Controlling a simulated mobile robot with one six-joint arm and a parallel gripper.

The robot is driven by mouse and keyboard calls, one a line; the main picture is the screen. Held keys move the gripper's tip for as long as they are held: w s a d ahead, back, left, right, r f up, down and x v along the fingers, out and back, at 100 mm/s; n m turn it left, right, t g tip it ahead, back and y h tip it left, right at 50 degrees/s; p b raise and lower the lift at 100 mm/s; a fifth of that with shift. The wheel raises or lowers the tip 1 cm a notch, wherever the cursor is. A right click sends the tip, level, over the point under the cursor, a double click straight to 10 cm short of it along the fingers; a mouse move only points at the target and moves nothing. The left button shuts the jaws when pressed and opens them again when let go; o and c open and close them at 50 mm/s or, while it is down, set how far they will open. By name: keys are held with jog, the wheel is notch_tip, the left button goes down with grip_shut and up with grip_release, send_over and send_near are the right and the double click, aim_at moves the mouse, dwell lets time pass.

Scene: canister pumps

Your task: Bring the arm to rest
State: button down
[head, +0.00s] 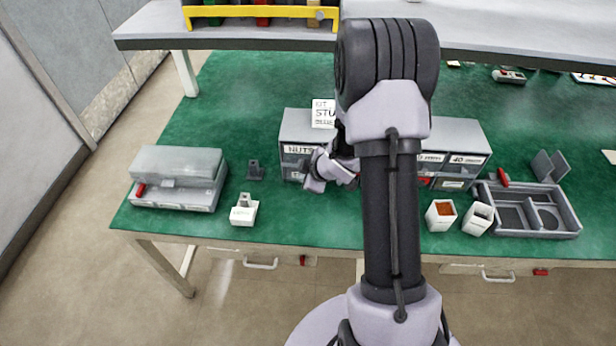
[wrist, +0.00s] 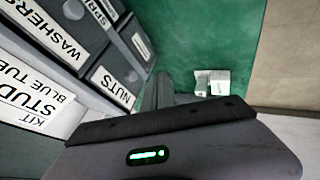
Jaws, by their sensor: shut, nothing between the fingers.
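My gripper (wrist: 163,80) shows in the wrist view as narrow dark fingers held together, with nothing between them. In the head view my gripper (head: 311,183) is partly hidden by my arm, in front of the grey drawer unit labelled NUTS (head: 297,150). In the wrist view that NUTS drawer (wrist: 112,87) lies left of the fingers. I cannot tell whether they touch it. My arm stands bent over the front of the green bench (head: 290,220).
A small white block (head: 244,211) stands at the front left, beside a grey case (head: 178,180). Two white cups (head: 440,215) and a grey tray (head: 570,219) are at right. A shelf (head: 150,32) crosses the back.

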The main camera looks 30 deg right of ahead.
jog(key=s+r+m+h+b, duration=0.2)
jog(key=s+r+m, duration=0.1)
jog(key=r, duration=0.5)
jog(key=s+r+m+h+b, duration=0.1)
jog(key=s+r+m+b, duration=0.15)
jog(key=r, duration=0.45)
jog(key=s+a+r+m+y+b, duration=0.2)
jog(key=s+a+m, duration=0.2)
jog(key=s+a, duration=0.5)
jog(key=s+a+r+m+g+y+b, duration=0.1)
jog(key=s+a+m, duration=0.4)
jog(key=s+a, duration=0.5)
jog(key=shift+s+r+g+y+b, duration=0.3)
jog(key=shift+r+y+b, duration=0.4)
jog(key=shift+r+b, duration=0.15)
